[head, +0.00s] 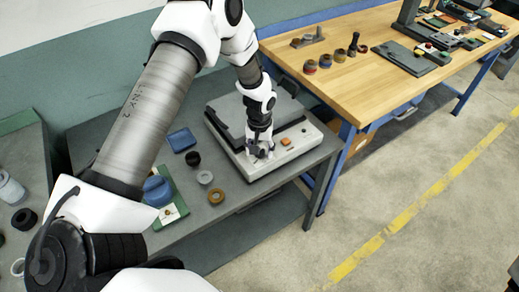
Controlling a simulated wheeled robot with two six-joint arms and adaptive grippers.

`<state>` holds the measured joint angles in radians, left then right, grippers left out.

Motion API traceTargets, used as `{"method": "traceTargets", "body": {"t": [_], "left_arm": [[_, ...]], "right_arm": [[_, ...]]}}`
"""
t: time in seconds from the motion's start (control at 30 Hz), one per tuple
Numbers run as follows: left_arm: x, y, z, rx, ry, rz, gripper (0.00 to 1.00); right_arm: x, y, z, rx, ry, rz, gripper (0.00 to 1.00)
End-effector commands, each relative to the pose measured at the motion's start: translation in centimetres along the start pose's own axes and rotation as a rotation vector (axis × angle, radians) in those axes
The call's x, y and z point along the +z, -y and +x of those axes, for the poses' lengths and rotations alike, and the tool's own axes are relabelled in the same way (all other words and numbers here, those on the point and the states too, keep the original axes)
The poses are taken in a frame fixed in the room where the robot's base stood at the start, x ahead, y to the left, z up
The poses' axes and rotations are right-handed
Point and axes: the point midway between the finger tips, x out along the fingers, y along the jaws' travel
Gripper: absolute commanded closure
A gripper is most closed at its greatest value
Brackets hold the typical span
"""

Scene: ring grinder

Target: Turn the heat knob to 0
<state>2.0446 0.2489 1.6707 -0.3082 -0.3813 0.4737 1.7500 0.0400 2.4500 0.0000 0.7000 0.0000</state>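A white heating unit (291,156) with a dark grey plate on top stands on the grey bench. Its light front panel carries a small orange part (286,141) and a small dark spot to the right of it. My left gripper (260,152) points down at the left half of this front panel, to the left of the orange part. The heat knob cannot be made out; the gripper covers that part of the panel. The fingers are too small and crowded to tell whether they are open, shut or touching anything. My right gripper is not in view.
Left of the unit on the grey bench (232,196) lie a blue tray (182,140), a black ring (192,158), a grey ring (205,177) and a brown ring (216,196). A wooden workbench (385,95) with tools stands at the back right. Open floor lies at the right.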

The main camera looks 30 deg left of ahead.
Motion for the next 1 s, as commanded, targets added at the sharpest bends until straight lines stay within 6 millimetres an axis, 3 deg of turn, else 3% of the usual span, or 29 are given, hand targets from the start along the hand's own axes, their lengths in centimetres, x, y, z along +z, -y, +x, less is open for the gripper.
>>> {"method": "traceTargets", "body": {"t": [0.23, 0.5, 0.63, 1.0], "left_arm": [[-0.2, -0.1, -1.9, 0.003, -0.004, 0.000, 0.42], [-0.1, -0.1, -8.6, 0.002, -0.004, 0.001, 0.42], [-0.1, -0.1, -10.9, 0.001, -0.002, 0.000, 0.42], [0.0, 0.0, -12.0, 0.000, 0.001, 0.000, 0.42]], "right_arm": [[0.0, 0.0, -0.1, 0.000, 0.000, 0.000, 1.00], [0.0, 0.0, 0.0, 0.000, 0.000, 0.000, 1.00], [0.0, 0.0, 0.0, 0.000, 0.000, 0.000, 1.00], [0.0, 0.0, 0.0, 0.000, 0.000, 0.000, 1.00]]}}
